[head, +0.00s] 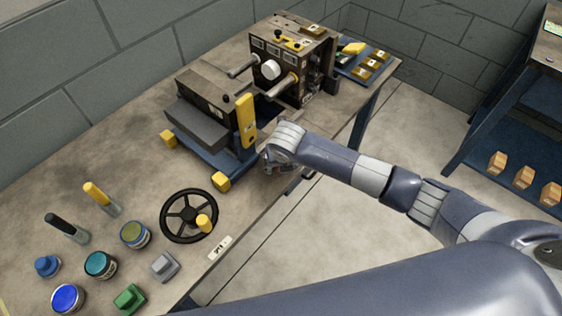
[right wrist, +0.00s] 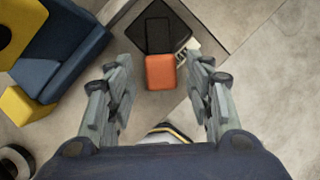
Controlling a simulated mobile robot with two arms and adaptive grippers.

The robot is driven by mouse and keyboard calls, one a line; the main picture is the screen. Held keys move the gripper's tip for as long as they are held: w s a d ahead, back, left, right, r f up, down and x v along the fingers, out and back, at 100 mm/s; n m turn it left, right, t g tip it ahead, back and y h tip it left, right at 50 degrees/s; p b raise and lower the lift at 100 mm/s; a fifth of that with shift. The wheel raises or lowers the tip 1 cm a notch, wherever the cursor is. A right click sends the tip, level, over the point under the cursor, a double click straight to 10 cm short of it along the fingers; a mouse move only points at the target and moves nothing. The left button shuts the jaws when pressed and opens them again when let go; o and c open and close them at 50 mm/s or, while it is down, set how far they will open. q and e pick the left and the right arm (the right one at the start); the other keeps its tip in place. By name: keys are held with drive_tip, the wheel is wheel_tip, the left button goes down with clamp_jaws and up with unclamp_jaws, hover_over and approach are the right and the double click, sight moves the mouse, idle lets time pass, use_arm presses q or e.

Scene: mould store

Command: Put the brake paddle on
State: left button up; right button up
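In the right wrist view an orange paddle-like block (right wrist: 160,72) sits against a black housing (right wrist: 165,27), low and clear of the fingers. I take it for the brake paddle; whether it is on or off I cannot tell. My right gripper (right wrist: 162,64) is open and empty, its two fingers apart on either side of the paddle in the picture, seemingly above it. In the head view my right gripper (head: 279,164) is at the bench's front edge beside the blue-framed machine (head: 205,108), mostly hidden by its wrist. The paddle is hidden there. My left gripper is not in view.
The machine has an upright yellow lever (head: 246,120) close to my right wrist. A black handwheel (head: 189,215), jars and knobs stand on the bench (head: 70,165). A lever box (head: 290,62) stands behind. Open floor (head: 350,215) lies in front; a blue shelf (head: 500,140) stands right.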

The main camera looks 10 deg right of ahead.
drive_tip(key=v, duration=1.2)
drive_tip(key=shift+a, duration=0.1)
idle(0.4)
